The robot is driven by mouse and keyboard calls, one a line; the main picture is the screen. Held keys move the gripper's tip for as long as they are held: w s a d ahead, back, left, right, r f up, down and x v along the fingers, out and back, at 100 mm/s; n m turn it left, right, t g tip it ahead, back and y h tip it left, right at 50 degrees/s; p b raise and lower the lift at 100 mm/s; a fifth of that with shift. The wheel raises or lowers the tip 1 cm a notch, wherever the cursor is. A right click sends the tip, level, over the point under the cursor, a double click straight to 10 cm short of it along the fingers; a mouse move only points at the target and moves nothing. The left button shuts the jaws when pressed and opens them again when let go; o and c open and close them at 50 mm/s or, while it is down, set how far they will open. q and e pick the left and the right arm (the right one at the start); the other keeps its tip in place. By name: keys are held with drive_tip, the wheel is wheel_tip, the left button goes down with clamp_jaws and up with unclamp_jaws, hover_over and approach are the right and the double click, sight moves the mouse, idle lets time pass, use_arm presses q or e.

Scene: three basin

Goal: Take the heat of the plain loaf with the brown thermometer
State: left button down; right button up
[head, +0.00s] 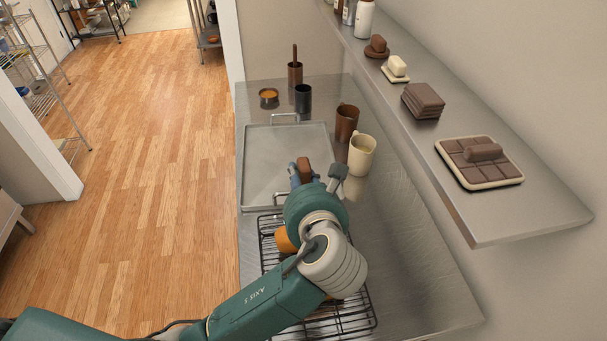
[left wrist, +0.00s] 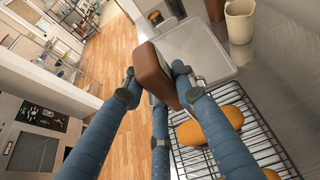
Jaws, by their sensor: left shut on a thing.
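My left gripper (head: 317,174) is above the counter, over the near edge of the metal tray and the far end of the wire rack. It is shut on a brown block-like thing (head: 305,170), which looks like the brown thermometer. In the left wrist view this brown body (left wrist: 150,75) sits between the fingers of my left gripper (left wrist: 156,80); no probe or reading can be made out. Golden-brown loaves (left wrist: 222,124) lie on the black wire rack (left wrist: 262,150). In the head view my arm hides most of them, with one orange-brown part (head: 284,241) showing. I cannot tell which is plain.
The empty metal tray (head: 270,150) lies beyond the rack (head: 350,318). A cream mug (head: 361,155), a brown mug (head: 346,122) and a dark cup (head: 303,98) stand right of and behind it. A wall shelf (head: 540,215) with chocolate-coloured items overhangs the right side.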

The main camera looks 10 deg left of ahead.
use_arm(q)
drive_tip(key=shift+s, duration=0.2)
drive_tip(key=shift+w+d+f, duration=0.15)
drive_tip(key=shift+w+f, duration=0.1)
drive_tip(key=shift+f, duration=0.25)
drive_tip(key=shift+w+d+f, duration=0.15)
drive_tip(key=shift+w+f, duration=0.05)
drive_tip(key=shift+f, duration=0.3)
wheel_tip(320, 180, down, 2)
drive_tip(key=shift+w+f+b, duration=0.15)
drive_tip(key=shift+f+b, duration=0.1)
drive_tip(key=shift+b, duration=0.05)
drive_tip(key=shift+f, duration=0.25)
drive_tip(key=shift+p, duration=0.3)
use_arm(e)
drive_tip(key=shift+w+d, duration=0.25)
drive_tip(key=shift+d, duration=0.15)
